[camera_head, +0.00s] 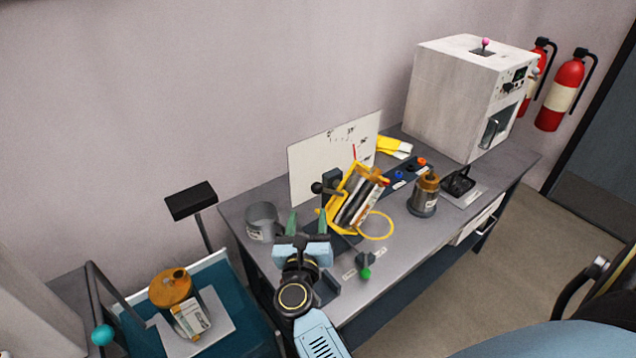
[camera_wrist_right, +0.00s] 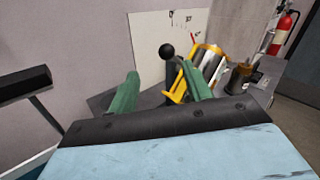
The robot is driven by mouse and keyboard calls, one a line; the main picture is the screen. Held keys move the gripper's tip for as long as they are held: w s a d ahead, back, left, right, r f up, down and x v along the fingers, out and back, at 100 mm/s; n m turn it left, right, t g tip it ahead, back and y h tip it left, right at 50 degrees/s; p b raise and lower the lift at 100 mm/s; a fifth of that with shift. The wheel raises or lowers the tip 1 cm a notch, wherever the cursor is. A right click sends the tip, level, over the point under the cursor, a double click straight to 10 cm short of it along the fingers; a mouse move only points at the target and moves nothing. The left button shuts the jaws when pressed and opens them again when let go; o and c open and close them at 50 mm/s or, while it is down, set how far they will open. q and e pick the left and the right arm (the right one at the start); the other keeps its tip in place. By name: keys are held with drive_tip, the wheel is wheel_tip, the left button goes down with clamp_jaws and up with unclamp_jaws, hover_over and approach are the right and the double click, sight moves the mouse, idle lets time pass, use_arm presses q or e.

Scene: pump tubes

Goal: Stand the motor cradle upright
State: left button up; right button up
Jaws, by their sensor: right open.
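The motor cradle, a yellow frame (camera_head: 333,212) around a silver and dark motor body, stands tilted on the grey bench, its top leaning to the right. It also shows in the right wrist view (camera_wrist_right: 178,86), partly hidden behind a green finger. A black post with a ball knob (camera_head: 317,187) is at its left side. My right gripper (camera_head: 307,222) is open with green fingers, in front and to the left of the cradle. In the right wrist view the gripper (camera_wrist_right: 160,88) has the black knob beyond and between its fingertips, with nothing held. My left gripper is not in view.
A yellow ring (camera_head: 376,225) lies right of the cradle and a white board (camera_head: 310,170) stands behind it. A grey cup (camera_head: 262,221) is left. A brass-topped pump (camera_head: 424,194) and a white machine (camera_head: 455,105) are right. A cart (camera_head: 232,305) holds another canister.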

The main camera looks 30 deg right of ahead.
sight(318, 183)
drive_tip(key=shift+m+g+h, duration=0.3)
drive_tip(key=shift+m+g, duration=0.1)
drive_tip(key=shift+m, duration=0.3)
drive_tip(key=x, duration=0.9)
drive_tip(key=b+x, duration=0.1)
drive_tip(key=x, duration=0.3)
drive_tip(key=shift+d+f, duration=0.3)
drive_tip(key=shift+f, duration=0.05)
clamp_jaws()
